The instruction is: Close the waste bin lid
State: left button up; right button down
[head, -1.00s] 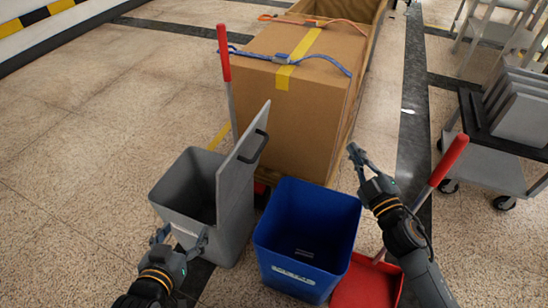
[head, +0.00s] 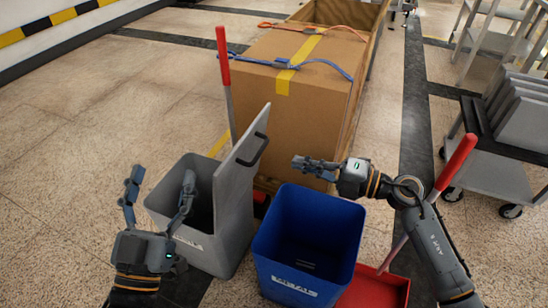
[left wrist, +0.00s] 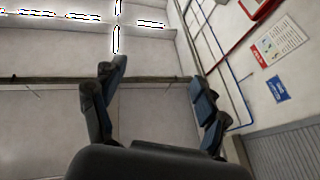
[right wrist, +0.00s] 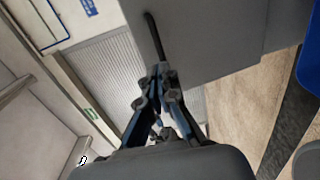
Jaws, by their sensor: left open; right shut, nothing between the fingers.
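The grey waste bin (head: 200,247) stands on the floor with its lid (head: 236,174) swung up, upright and leaning slightly on the bin's right side. A dark handle (head: 253,150) sits on the lid's right face; lid and handle also show in the right wrist view, the lid (right wrist: 205,35) filling the top. My right gripper (head: 298,163) is shut and empty, pointing left toward the handle, apart from it in the head view. My left gripper (head: 160,188) is open and empty, fingers up, in front of the bin's left part. The left wrist view shows only walls and ceiling beyond its fingers.
A blue open bin (head: 306,245) stands right of the grey one, with a red dustpan (head: 375,290) beside it. A red-handled broom (head: 223,60) rises behind the lid. A large strapped carton (head: 290,110) stands behind. Floor at left is clear.

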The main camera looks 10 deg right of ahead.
pick_arm(q)
jog(key=s+r+t+h+b, duration=0.1)
jog(key=s+r+t, duration=0.3)
jog(key=r, duration=0.2)
jog(key=shift+s+a+t+h, duration=0.2)
jog(key=shift+s+t+h, duration=0.05)
jog(key=shift+t+h, duration=0.15)
pick_arm(e)
jog(key=x, duration=0.7)
jog(key=shift+a, duration=0.2)
jog(key=shift+w, duration=0.1)
